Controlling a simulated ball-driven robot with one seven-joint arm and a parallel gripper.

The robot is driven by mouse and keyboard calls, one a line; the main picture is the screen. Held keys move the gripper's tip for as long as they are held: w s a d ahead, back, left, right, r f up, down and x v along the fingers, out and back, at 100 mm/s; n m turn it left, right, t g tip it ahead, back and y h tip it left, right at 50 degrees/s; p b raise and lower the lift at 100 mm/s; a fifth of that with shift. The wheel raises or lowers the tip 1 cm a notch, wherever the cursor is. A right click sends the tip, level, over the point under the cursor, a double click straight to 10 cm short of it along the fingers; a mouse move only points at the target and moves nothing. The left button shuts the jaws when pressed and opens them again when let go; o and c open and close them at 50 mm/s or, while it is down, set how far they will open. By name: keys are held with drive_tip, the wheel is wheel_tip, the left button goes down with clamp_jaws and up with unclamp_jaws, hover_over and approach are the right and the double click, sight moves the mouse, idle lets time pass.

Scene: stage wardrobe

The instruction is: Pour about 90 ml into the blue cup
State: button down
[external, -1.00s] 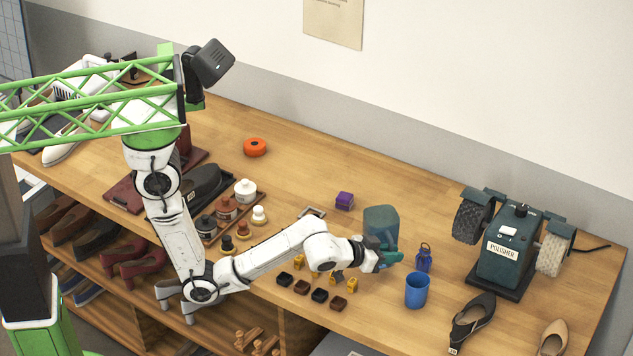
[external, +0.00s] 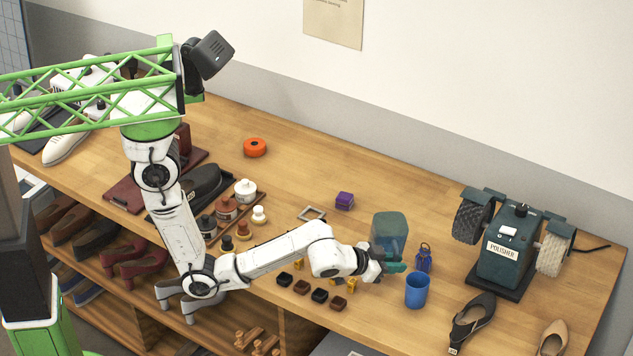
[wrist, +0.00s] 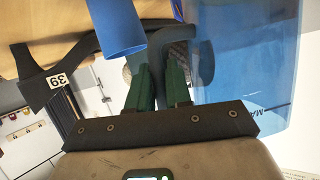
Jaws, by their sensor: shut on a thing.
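The blue cup (external: 417,290) stands upright on the bench; its side shows at the top of the wrist view (wrist: 117,25). A translucent blue-teal jug (external: 389,228) is just behind my gripper (external: 394,266) in the external view, up and left of the cup. In the wrist view the jug (wrist: 245,70) fills the right side, with a dark mark low on its wall. My green fingers (wrist: 158,88) are shut on its handle. The jug is apart from the cup, and I see no stream between them. The liquid level is unclear.
The polisher (external: 504,250) and a black shoe (external: 472,322) are to the right. Small dark blocks (external: 319,295) lie left of the cup. The bench behind is mostly clear.

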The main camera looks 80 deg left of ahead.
drive_tip(key=shift+w+d+r+m+g+y+p, duration=0.2)
drive_tip(key=shift+d+r+m+g+y+p, duration=0.15)
drive_tip(key=shift+r+m+p, duration=0.4)
drive_tip(key=m+g+y+p, duration=0.1)
drive_tip(key=m+y, duration=0.1)
drive_tip(key=f+m+g+y+p, duration=0.1)
drive_tip(key=m+y, duration=0.1)
drive_tip(key=shift+a+p, duration=0.1)
drive_tip(key=shift+p, duration=0.25)
drive_tip(key=shift+m+y, duration=0.45)
drive_tip(key=shift+s+a+f+b, duration=0.15)
drive_tip(key=shift+f+b, duration=0.55)
drive_tip(key=shift+f, duration=0.35)
drive_tip(key=shift+s+a+f+b, duration=0.15)
drive_tip(key=shift+f+b, duration=0.5)
drive_tip(key=shift+f, duration=0.35)
drive_tip(key=shift+w+a, duration=0.1)
drive_tip(key=shift+s+a+f+m+y, duration=0.4)
drive_tip(key=shift+f+m+y, duration=0.1)
drive_tip(key=shift+s+a+r, duration=0.1)
drive_tip(key=shift+s, duration=0.1)
